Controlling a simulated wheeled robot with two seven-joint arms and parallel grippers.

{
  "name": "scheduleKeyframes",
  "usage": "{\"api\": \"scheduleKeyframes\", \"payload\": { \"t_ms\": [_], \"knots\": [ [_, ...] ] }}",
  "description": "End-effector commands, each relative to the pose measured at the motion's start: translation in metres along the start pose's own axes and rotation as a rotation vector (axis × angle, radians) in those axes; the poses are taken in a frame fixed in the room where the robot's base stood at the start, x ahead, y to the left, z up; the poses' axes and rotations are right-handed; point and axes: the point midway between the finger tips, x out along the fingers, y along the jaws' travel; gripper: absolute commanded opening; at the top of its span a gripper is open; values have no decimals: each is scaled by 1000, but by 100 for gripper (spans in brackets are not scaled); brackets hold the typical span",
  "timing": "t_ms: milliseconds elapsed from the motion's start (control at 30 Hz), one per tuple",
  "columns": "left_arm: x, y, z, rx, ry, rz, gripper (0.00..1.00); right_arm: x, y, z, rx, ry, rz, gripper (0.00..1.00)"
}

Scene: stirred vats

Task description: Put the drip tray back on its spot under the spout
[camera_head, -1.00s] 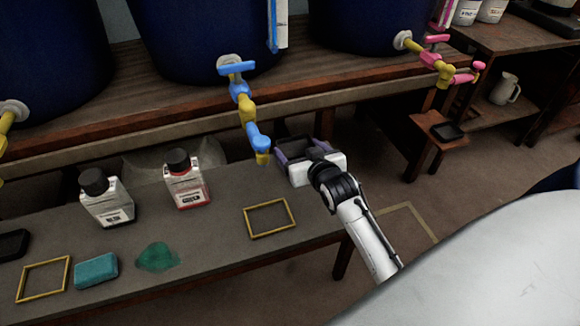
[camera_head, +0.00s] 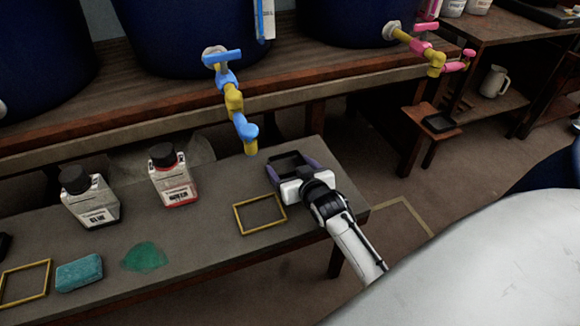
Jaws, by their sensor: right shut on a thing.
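My right gripper (camera_head: 291,168), with purple fingers, is shut on the dark drip tray (camera_head: 286,158). The tray is over the right end of the grey bench, right of the blue-handled spout (camera_head: 246,135) and a little below it in the picture. I cannot tell whether the tray touches the bench top. A yellow square outline (camera_head: 237,219) lies bare on the bench, to the left of and nearer than the tray. My left gripper is not in view.
On the bench (camera_head: 205,230) are two black-capped bottles (camera_head: 91,198) (camera_head: 173,177), a teal sponge (camera_head: 79,272), a green spill (camera_head: 145,257) and another yellow outline (camera_head: 48,279). A small stool (camera_head: 423,115) with a dark tray stands right, under the pink-handled spout (camera_head: 436,62).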

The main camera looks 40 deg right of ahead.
Motion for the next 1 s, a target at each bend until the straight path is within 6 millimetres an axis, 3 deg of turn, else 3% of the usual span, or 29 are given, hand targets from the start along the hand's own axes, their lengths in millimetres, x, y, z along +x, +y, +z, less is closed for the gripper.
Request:
{"api": "scheduleKeyframes", "payload": {
  "t_ms": [33,133,533,1000],
  "knots": [
    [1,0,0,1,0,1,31,1,0,1,0,0,0,78],
    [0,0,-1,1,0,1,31,0,0,1,0,0,0,95],
    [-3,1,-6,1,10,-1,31,-5,0,-3,0,-3,0,95],
    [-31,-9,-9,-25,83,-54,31,-98,0,-4,0,-3,1,95]
  ]
}}
